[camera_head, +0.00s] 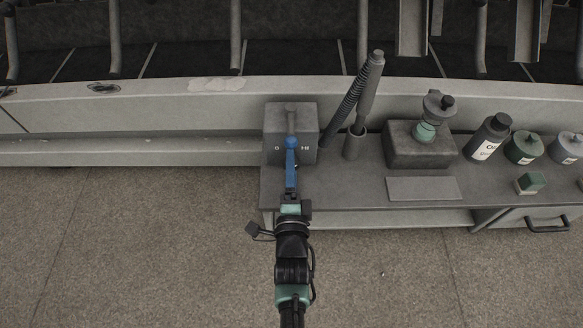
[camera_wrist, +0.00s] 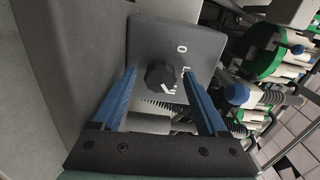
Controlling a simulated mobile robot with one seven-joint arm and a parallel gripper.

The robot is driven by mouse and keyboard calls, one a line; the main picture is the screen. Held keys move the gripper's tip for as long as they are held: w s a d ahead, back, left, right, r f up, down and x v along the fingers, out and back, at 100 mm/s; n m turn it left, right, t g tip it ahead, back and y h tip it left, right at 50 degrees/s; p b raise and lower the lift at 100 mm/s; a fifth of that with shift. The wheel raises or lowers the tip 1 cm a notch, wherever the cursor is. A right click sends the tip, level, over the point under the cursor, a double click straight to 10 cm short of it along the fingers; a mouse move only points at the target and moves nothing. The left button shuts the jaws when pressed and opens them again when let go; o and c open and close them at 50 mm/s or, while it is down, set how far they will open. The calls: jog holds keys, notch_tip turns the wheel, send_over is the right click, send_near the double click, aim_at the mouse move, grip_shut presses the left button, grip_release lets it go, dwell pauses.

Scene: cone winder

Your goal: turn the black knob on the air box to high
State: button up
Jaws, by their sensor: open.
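The air box (camera_head: 307,118) is a grey box at the left end of the grey bench. In the head view its face carries a "0" mark on the left and "HI" on the right. The black knob (camera_wrist: 160,77) is on its face in the wrist view, with white lettering beside it, partly hidden. My gripper (camera_head: 291,146) is in front of the box and covers the knob in the head view. In the wrist view the blue fingers of my gripper (camera_wrist: 159,73) are open, one on each side of the knob. I cannot tell whether they touch it.
A hose and wand stand in a grey holder (camera_head: 354,144) just right of the box. Further right are a grey block (camera_head: 410,153), an oil bottle (camera_head: 488,138), small jars (camera_head: 524,148) and a flat plate (camera_head: 424,189). The machine's beam (camera_head: 150,103) runs behind.

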jog(key=shift+s, duration=0.1)
jog(key=shift+s+r+p, duration=0.1)
jog(key=shift+s+p, duration=0.2)
jog(key=shift+p, duration=0.1)
jog(key=s+p, duration=0.6)
jog(key=s, duration=0.6)
